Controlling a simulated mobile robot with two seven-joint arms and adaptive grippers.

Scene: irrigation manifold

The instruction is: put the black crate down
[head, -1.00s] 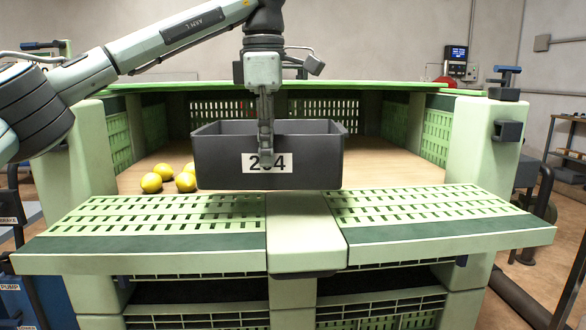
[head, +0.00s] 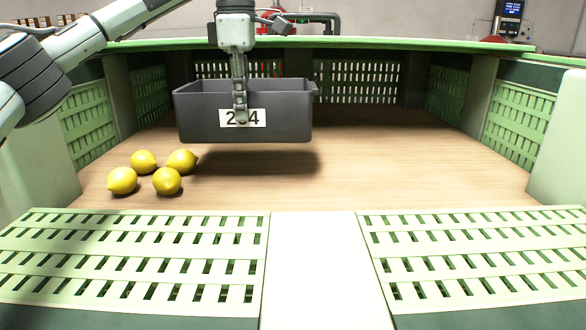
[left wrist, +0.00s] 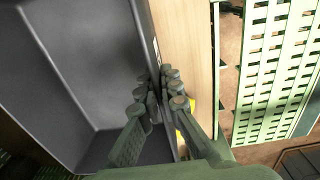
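The black crate (head: 285,122), with a white "204"-like label partly covered by a finger, hangs level above the wooden floor of a green bin, its shadow below it. My left gripper (head: 240,112) comes down from above and is shut on the crate's near wall, one finger outside over the label. In the left wrist view the crate (left wrist: 85,60) is empty where it shows, and the gripper (left wrist: 160,105) pinches its wall between the fingers. My right gripper is in neither view.
Several lemons (head: 167,181) lie on the wooden floor (head: 400,165), left of and nearer than the crate. The floor to the right is clear. Slatted green panels (head: 130,255) form the near ledge, with slatted walls (head: 357,82) around the sides and back.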

